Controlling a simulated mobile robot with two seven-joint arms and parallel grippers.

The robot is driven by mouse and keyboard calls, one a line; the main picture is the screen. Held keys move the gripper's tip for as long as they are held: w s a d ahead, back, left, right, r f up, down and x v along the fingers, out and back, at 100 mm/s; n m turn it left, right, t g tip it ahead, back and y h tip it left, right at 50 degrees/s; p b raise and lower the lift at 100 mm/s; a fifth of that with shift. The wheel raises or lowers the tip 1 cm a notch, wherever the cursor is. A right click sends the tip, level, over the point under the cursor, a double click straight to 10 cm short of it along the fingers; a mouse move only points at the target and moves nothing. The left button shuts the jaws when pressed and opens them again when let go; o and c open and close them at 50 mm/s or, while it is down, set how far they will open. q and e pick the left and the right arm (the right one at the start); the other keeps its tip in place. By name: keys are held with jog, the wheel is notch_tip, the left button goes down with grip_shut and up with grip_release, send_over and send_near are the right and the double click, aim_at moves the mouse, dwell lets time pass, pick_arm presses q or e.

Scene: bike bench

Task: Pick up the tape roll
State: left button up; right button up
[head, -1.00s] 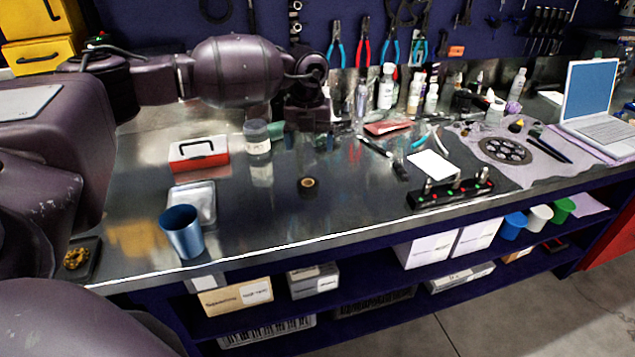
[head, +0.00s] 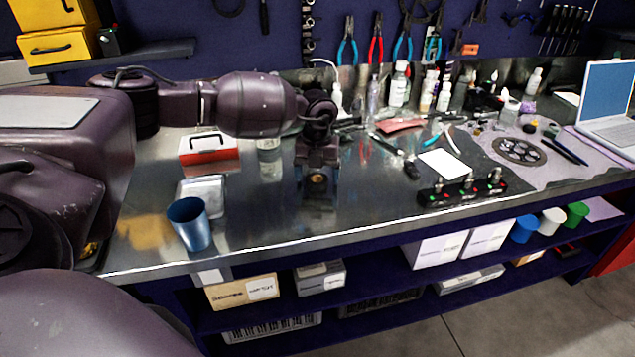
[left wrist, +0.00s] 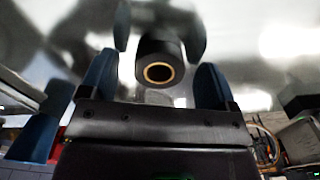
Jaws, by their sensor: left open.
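The tape roll (head: 317,179) is small and dark with a tan core, lying on the steel bench. My left gripper (head: 318,168) points down just over it in the head view and partly covers it. In the left wrist view the tape roll (left wrist: 158,52) shows between the two open, dark blue fingers, with a gap on each side. The gripper is open and holds nothing. The exact height of the fingertips above the bench is hard to tell. My right gripper is not in view.
A blue cup (head: 189,226) and a metal tray (head: 203,192) stand to the left, with a red-and-white box (head: 208,151) behind. A black strip with lights (head: 462,191) and a white card (head: 442,163) lie to the right. The bench front by the tape roll is clear.

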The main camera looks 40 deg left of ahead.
pick_arm(q)
jog(key=shift+f, duration=0.4)
jog(key=c, duration=1)
jog(key=shift+r, duration=0.1)
jog(key=shift+r, duration=0.1)
notch_tip(320, 180, up, 20)
jog(key=p, duration=0.1)
